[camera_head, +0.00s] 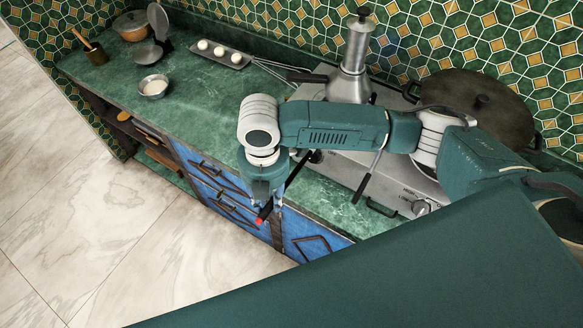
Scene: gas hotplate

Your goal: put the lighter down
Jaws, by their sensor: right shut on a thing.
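The lighter (298,169) is a thin dark rod with a red end. It slants through my right gripper (266,207), with the red end low at the left and the dark end up at the right. My right gripper points down and is shut on the lighter. In the picture it lies over the front edge of the green counter (200,115) and the blue drawers. The fingertips are small and partly hidden. The lighter's middle is covered by the gripper. My left gripper is not in view.
To the left are an egg tray (234,61), a small bowl (153,87) and a brown pot (131,27). The counter between is clear.

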